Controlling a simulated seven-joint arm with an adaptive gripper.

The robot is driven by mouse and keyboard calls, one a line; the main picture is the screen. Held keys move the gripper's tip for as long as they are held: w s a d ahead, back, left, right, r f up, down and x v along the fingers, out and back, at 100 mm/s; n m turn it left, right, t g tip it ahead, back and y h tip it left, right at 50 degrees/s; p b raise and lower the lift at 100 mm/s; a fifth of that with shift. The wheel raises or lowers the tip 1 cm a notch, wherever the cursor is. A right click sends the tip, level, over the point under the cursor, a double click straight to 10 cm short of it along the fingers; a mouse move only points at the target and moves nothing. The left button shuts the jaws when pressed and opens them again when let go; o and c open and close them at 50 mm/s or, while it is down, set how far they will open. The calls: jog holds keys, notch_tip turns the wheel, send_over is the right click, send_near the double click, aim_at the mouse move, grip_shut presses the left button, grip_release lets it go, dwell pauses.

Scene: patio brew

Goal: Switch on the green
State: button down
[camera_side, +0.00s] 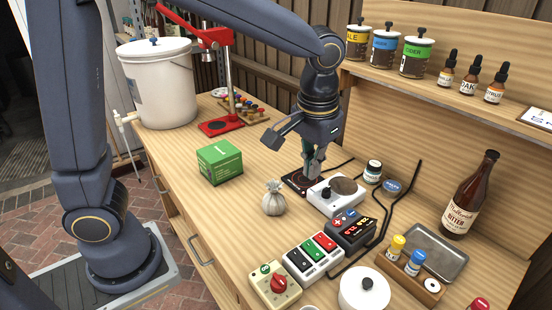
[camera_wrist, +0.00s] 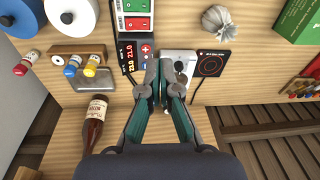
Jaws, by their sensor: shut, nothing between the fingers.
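A white switch box (camera_side: 313,258) stands at the table's front middle with a row of black, green (camera_side: 311,249) and red (camera_side: 325,241) rocker switches. The green switch (camera_wrist: 137,5) also shows at the top of the wrist view, above the red one (camera_wrist: 138,24). The black one is out of that view. My gripper (camera_side: 312,172) is shut and empty. In the side view it hangs by the white stirrer-like device (camera_side: 333,203) and the black plate (camera_side: 291,186), well behind the switch box. In the wrist view its fingers (camera_wrist: 161,68) partly cover the white device.
A dark controller with red digits (camera_side: 350,229) sits between the white device and the switch box. A tied pouch (camera_side: 274,198), green box (camera_side: 220,162), red-knobbed timer (camera_side: 276,285) and white lidded pot (camera_side: 364,290) stand around. Black cables run right of the controller.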

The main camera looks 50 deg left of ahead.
jog(key=m+g, duration=0.1)
send_over(307, 244)
jog(key=d, duration=0.2)
notch_tip(307, 244, down, 4)
jog(key=shift+w+a+f+y, duration=0.1)
jog(key=shift+f+y, duration=0.1)
jog(key=shift+y, duration=0.1)
jog(key=shift+f, duration=0.1)
jog(key=f, duration=0.4)
jog(key=a+f, duration=0.1)
jog(key=f, duration=0.8)
jog(key=shift+a+f, duration=0.35)
jog(key=shift+a, duration=0.05)
jog(key=shift+a+f, duration=0.1)
jog(key=shift+f, duration=0.2)
jog(key=shift+d+r, duration=0.1)
jog(key=shift+d, duration=0.1)
